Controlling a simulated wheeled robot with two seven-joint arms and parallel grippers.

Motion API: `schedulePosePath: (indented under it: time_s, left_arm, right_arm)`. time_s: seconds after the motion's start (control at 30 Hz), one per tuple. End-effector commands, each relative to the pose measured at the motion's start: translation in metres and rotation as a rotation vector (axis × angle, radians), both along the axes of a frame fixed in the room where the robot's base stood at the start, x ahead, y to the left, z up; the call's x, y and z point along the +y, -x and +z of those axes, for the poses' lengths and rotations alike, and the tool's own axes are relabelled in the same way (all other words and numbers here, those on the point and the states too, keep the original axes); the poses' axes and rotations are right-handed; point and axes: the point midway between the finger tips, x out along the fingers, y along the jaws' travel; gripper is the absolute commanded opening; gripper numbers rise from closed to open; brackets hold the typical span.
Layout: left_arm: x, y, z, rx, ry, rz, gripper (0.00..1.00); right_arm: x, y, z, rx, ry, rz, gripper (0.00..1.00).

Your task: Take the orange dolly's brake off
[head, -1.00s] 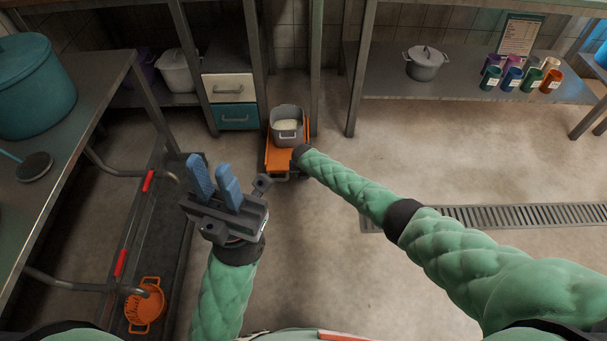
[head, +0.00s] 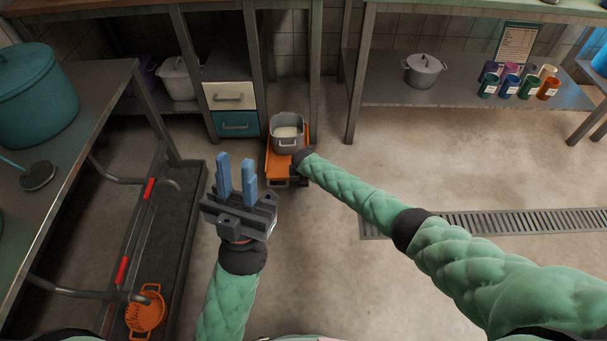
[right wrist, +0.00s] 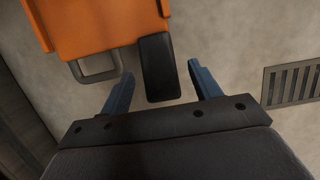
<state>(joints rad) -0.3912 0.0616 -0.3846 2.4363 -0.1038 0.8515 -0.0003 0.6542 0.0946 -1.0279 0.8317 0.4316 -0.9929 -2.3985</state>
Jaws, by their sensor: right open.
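The orange dolly (head: 279,166) stands on the floor at the foot of the drawers and carries a grey pot (head: 287,138) with pale contents. In the right wrist view the dolly's orange deck (right wrist: 95,22) fills the upper left, with a grey metal loop (right wrist: 96,68) on its edge. A black pedal-like bar (right wrist: 158,68) sticks out from it. My right gripper (right wrist: 160,78) is open, its blue fingers on either side of the bar, with gaps visible. In the head view my wrist mostly hides this gripper. My left gripper (head: 236,168) is open and empty, left of and nearer than the dolly.
An orange basket (head: 146,312) lies at the cart's near end. A shelf (head: 385,92) holds a lidded pot and several cups. Floor with a drain grate (head: 520,219) is open at right.

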Motion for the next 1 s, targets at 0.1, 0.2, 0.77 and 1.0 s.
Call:
schedulePosePath:
  time_s: [0.1,0.2,0.77,1.0]
  left_arm:
    - [-0.006,-0.017,-0.015,0.083,-0.022,-0.003,0.24]
    - [-0.010,-0.030,-0.029,0.153,-0.041,-0.006,0.24]
    - [-0.028,-0.084,-0.110,0.492,-0.127,-0.023,0.24]
    - [-0.030,-0.089,-0.123,0.537,-0.138,-0.026,0.24]
  right_arm:
    - [0.000,0.002,0.007,0.001,0.000,0.000,0.63]
    - [0.001,0.004,0.013,0.000,-0.001,0.000,0.63]
    - [0.000,0.012,0.042,0.000,0.000,0.000,0.63]
    - [0.000,0.014,0.046,0.001,0.001,-0.001,0.63]
